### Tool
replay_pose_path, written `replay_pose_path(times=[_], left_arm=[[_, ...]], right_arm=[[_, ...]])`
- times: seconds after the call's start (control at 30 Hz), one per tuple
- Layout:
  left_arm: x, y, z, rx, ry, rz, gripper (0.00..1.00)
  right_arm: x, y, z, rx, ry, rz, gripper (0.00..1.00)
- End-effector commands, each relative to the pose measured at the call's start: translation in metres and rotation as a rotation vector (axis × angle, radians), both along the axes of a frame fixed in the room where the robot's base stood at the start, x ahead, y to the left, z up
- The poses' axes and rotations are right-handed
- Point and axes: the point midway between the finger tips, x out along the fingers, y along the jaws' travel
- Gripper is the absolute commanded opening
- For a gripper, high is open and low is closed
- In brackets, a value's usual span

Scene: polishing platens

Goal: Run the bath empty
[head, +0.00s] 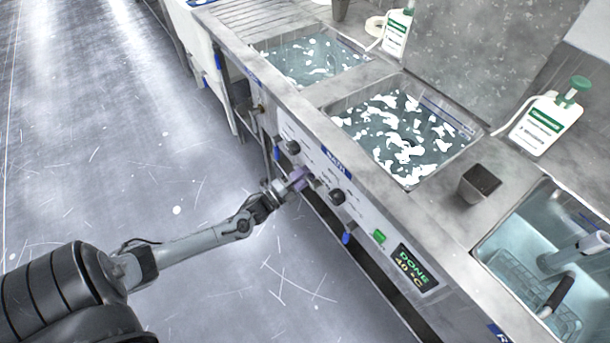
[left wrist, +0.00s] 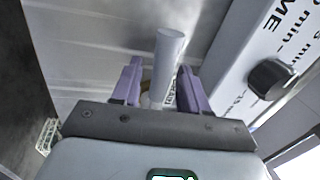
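The middle bath (head: 462,125) is a steel basin of teal liquid with white foam patches. Its front panel (head: 369,222) has a blue bath label (head: 336,161), dark knobs and a display (head: 413,268) reading "DONE 40 °C". My left gripper (head: 301,178) is at this panel, between two dark knobs. In the left wrist view its purple fingers stand apart on either side of a pale grey cylindrical handle (left wrist: 168,55). A gap shows beside the handle, and partly hidden lettering shows behind it. My right gripper is out of view.
A foamy basin (head: 310,58) lies further back; a clearer basin (head: 550,235) with a rack is at right. White bottles (head: 546,125) and a dark block (head: 479,183) stand on the counter. Blue-tipped levers (head: 348,239) stick out in front. The floor at left is clear.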

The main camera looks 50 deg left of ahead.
Motion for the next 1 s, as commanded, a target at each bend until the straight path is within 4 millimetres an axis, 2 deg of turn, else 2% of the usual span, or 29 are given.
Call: replay_pose_path(times=[0.37,0.53,0.8,1.0], left_arm=[[-0.005,0.000,-0.001,-0.001,0.002,0.001,0.43],[-0.026,0.002,-0.004,-0.002,0.004,0.000,0.43],[-0.072,0.006,-0.013,0.000,0.003,0.001,0.43],[-0.096,0.008,-0.019,-0.001,0.002,0.001,0.43]], right_arm=[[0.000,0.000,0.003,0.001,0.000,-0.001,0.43],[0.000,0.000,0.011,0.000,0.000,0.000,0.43],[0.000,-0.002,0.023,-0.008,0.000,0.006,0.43],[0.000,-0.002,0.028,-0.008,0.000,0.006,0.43]])
